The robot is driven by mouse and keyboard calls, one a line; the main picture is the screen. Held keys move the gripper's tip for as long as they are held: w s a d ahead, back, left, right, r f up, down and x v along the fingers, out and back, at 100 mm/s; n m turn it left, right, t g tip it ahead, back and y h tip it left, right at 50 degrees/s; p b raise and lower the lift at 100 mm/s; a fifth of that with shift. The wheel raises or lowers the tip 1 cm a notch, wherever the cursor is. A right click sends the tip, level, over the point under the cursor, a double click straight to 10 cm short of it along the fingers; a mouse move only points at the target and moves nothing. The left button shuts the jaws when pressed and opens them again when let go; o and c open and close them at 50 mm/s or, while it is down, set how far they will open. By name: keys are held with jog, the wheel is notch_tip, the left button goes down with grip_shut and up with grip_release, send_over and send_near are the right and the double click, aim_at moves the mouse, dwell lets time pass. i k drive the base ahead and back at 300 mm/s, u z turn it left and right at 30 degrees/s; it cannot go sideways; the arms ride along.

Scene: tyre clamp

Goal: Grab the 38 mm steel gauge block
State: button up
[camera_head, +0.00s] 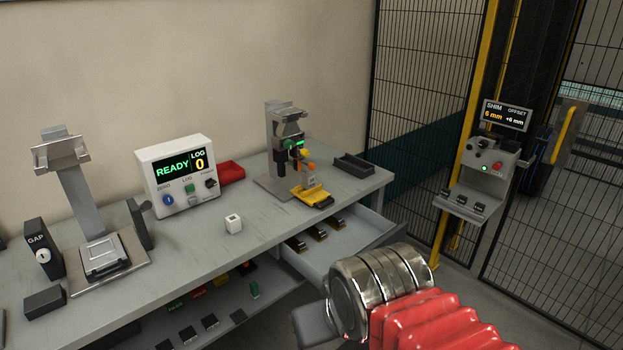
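I cannot read a 38 mm mark on any block. A small pale block (233,225) with a dark mark on top stands alone on the bench, in front of the READY display. Several small dark-and-tan pieces (320,233) lie in a row in the open drawer (362,239). My gripper (314,326) shows only in part at the lower right, as a grey piece beside my metal wrist. It is apart from the bench blocks; its fingers are mostly hidden.
A tall grey stand (88,200) and GAP box (42,250) are at left. The drawer juts out toward me. A shim station (484,175) stands right, before mesh fencing.

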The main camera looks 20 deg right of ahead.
aim_at(309, 178)
jog(key=i, duration=1.55)
jog(key=u, duration=0.05)
